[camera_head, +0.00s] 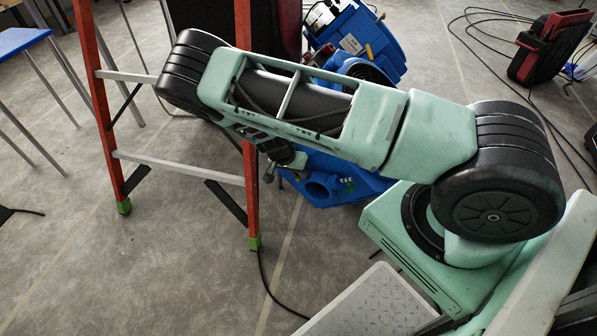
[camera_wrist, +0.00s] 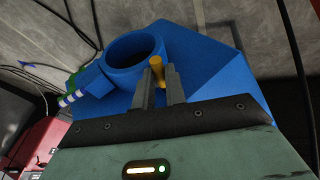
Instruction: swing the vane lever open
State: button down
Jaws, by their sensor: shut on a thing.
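A blue housing (camera_wrist: 212,72) with a round open outlet (camera_wrist: 134,50) fills the middle of the wrist view. A short yellow-orange lever (camera_wrist: 157,66) stands up beside the outlet's rim. My gripper (camera_wrist: 159,82) has its two grey fingers on either side of the lever and is shut on it. The lever's lower part and pivot are hidden between the fingers. In the head view the lower blue housing (camera_head: 345,182) sits on the floor below my arm.
An orange stepladder (camera_head: 249,205) stands left of the housing, close to my forearm. Another blue machine (camera_head: 372,35) is behind my arm. Black cables (camera_head: 478,45) lie on the floor at upper right. A blue-topped table (camera_head: 20,40) is at far left. The front-left floor is mostly clear.

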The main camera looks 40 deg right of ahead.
jog(key=shift+w+d, duration=0.15)
jog(key=shift+d, duration=0.05)
jog(key=c, duration=1.5)
grip_release()
jog(key=shift+o, duration=0.2)
jog(key=shift+a+r, duration=0.1)
jog(key=p+v, duration=0.4)
jog(key=v, duration=1.3)
jog(key=shift+r, duration=0.1)
